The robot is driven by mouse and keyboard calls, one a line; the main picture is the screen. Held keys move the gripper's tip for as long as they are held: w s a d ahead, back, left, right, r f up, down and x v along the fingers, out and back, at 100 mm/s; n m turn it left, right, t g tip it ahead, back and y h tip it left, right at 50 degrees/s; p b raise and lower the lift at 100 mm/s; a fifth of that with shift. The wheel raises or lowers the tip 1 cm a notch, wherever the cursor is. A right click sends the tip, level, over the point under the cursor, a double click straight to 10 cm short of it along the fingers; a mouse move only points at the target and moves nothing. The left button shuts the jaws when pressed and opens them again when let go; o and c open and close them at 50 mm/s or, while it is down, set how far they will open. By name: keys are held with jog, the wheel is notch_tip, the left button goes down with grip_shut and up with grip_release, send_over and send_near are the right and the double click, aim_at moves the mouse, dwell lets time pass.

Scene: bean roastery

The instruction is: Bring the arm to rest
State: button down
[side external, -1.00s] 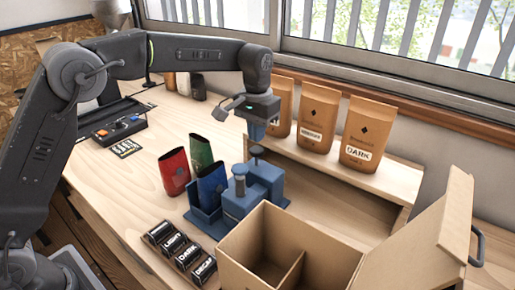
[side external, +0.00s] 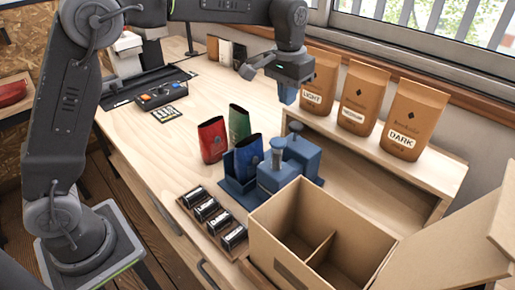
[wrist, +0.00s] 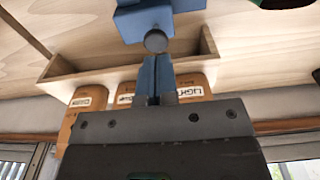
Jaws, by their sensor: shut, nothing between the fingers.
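My gripper (side external: 287,95) hangs fingers down, shut and empty, above the bench near the shelf. In the wrist view its blue fingers (wrist: 157,75) are together with nothing between them. In the side view they stand in front of the brown LIGHT bag (side external: 312,98), apart from the blue sealer-like device (side external: 300,152) below. The LIGHT bag also shows in the wrist view (wrist: 197,92).
A middle bag (side external: 362,100) and a DARK bag (side external: 415,120) stand on the shelf. Red (side external: 212,142), green (side external: 238,122) and blue (side external: 248,157) pouches stand left of the device. An open carton (side external: 340,240), a rack of label rolls (side external: 215,220) and a control box (side external: 161,95) occupy the bench.

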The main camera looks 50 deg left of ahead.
jog(key=s+a+r+t, duration=0.25)
jog(key=s+r, duration=0.25)
jog(key=s, duration=0.4)
jog(key=s+a+f+t, duration=0.1)
jog(key=s+f, duration=0.1)
jog(key=s, duration=0.7)
jog(key=s+a+f+t, duration=0.1)
jog(key=s+a+f, duration=0.1)
jog(key=s, duration=0.8)
jog(key=shift+s+a+f, duration=0.2)
jog(key=shift+a, duration=0.05)
